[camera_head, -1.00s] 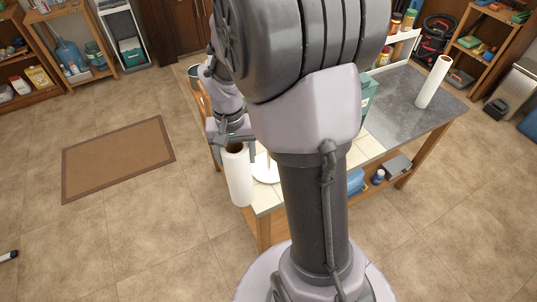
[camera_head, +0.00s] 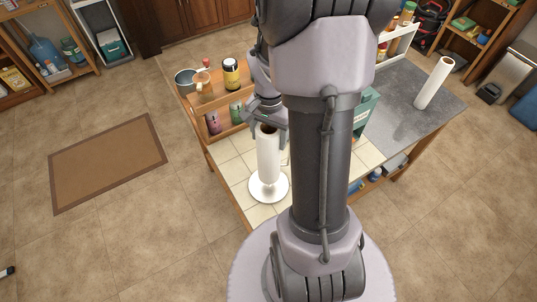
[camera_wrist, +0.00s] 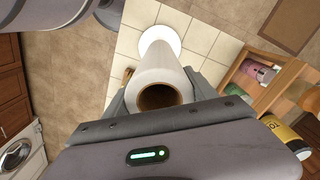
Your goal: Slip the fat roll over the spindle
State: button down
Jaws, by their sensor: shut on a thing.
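The fat white paper roll (camera_head: 268,155) is upright in my gripper (camera_head: 267,126), which is shut on it near its top. In the wrist view, the brown cardboard core of the roll (camera_wrist: 175,72) opens toward the camera. The round white base (camera_head: 256,190) of the spindle stands on the tiled counter, and the roll's lower end shows over its middle. The base also shows in the wrist view (camera_wrist: 160,34), beyond the roll. The spindle's rod cannot be made out. I cannot tell whether it is inside the roll or whether the roll touches the base.
A second white roll (camera_head: 434,83) stands on the grey part of the counter at right. A wooden rack (camera_head: 215,102) with cans and a mug is behind my gripper. A green box (camera_head: 366,108) is to the right, partly hidden by my arm. Tiles left of the base are clear.

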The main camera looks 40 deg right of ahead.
notch_tip(320, 180, down, 6)
jog(key=shift+s+b, duration=0.1)
jog(key=shift+b, duration=0.55)
jog(key=shift+f, duration=0.15)
jog(key=shift+c, duration=1.3)
grip_release()
